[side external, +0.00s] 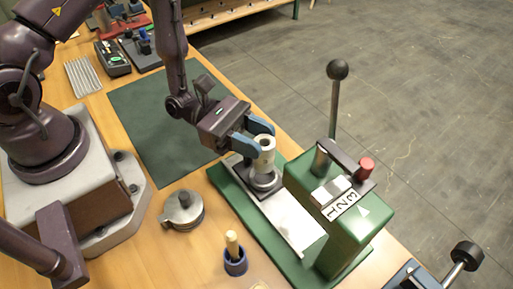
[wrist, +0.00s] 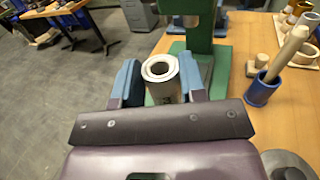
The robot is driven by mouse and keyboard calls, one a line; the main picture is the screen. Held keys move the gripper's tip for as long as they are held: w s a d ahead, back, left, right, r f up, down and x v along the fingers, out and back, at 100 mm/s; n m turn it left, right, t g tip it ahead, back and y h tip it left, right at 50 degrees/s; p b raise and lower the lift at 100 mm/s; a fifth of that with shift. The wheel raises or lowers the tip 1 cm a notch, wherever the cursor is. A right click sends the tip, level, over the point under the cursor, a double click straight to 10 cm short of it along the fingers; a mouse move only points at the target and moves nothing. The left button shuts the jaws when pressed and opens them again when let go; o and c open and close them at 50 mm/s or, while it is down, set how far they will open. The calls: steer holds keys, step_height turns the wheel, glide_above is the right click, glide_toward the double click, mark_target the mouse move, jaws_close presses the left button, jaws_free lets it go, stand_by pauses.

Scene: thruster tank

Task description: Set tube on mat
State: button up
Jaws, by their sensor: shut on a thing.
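The tube (side external: 266,158) is a pale, thick-walled hollow cylinder, standing upright between the blue fingers of my gripper (side external: 253,141). In the wrist view the tube (wrist: 161,71) shows its open top, and the fingers of my gripper (wrist: 160,84) close on it from both sides.
The green press (side external: 345,222) with a tall black-knobbed lever (side external: 335,100) stands right of the tube. A grey lidded round pot (side external: 182,210) and a blue cup with a wooden-handled tool (side external: 235,262) stand nearby. Metal rods (side external: 82,76) and a dark device (side external: 112,58) lie beyond the mat.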

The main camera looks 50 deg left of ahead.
step_height(320, 180, up, 5)
steer(key=shift+r, duration=0.1)
steer(key=a+f+n+t+y, duration=0.2)
steer(key=a+f+n+t, duration=0.1)
steer(key=a, duration=0.6)
steer(key=a+f+n+t+y, duration=0.2)
steer(key=a+t, duration=0.1)
steer(key=a, duration=0.5)
steer(key=shift+s+f, duration=0.2)
steer(key=shift+f, duration=1.1)
steer(key=shift+s+f, duration=0.15)
steer(key=shift+f, duration=1.2)
steer(key=shift+s+f, duration=0.2)
steer(key=shift+f, duration=1.1)
steer(key=o, duration=0.9)
steer(key=shift+f, duration=0.15)
steer(key=shift+o, duration=0.2)
